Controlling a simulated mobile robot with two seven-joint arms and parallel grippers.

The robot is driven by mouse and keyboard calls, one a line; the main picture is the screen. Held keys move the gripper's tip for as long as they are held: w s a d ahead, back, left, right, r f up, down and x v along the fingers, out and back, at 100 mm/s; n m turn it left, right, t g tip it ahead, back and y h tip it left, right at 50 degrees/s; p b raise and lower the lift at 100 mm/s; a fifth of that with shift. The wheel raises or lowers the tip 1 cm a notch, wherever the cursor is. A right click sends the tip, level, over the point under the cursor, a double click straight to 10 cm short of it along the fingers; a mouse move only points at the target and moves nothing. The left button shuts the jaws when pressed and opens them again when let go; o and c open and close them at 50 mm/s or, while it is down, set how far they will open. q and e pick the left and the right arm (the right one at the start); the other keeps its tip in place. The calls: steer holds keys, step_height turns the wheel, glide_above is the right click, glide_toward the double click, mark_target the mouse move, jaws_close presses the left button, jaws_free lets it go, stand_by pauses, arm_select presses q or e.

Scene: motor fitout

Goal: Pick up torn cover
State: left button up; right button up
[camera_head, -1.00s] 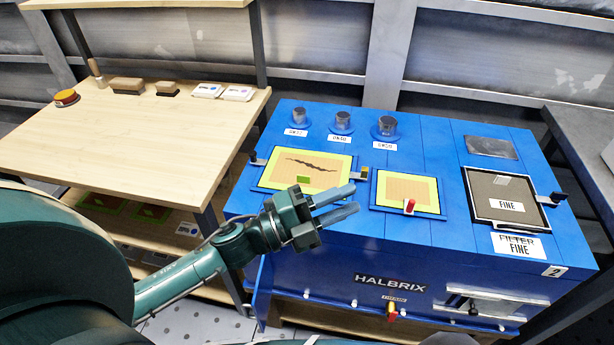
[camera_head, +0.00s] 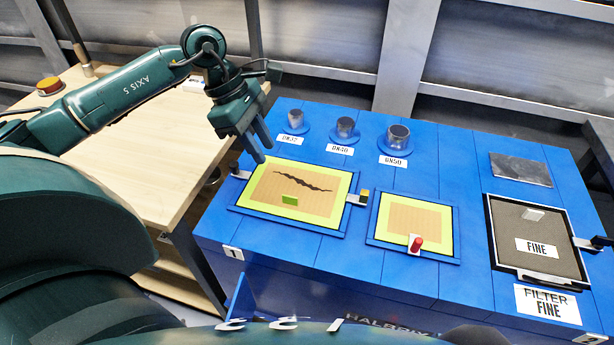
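The torn cover (camera_head: 265,195) is a tan panel with a yellow-green border, a jagged black tear and a small green tab (camera_head: 290,201). It lies flat in a blue frame on the left of the blue machine's top. A latch (camera_head: 241,174) sits at its left edge and another (camera_head: 357,198) at its right. My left gripper (camera_head: 260,151) points down above the cover's far left corner. Its two fingers are apart with nothing between them. It looks clear of the cover. My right gripper is not in view.
A smaller bordered panel (camera_head: 405,217) with a red knob (camera_head: 416,244) lies to the right, then a dark filter (camera_head: 527,240) marked FINE. Several metal caps, one being the DN50 cap (camera_head: 397,138), stand behind. A wooden table (camera_head: 150,180) is at left.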

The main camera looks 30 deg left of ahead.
mark_target(287, 193)
arm_select(q)
steer(key=x, duration=0.4)
steer(key=p+x, duration=0.1)
steer(key=x, duration=0.3)
steer(key=s+x, duration=0.1)
steer(key=x, duration=0.3)
steer(key=shift+w+d+f+p, duration=0.1)
steer(key=shift+d+f+p, duration=0.2)
steer(key=shift+d, duration=0.1)
steer(key=shift+c, duration=0.3)
jaws_close()
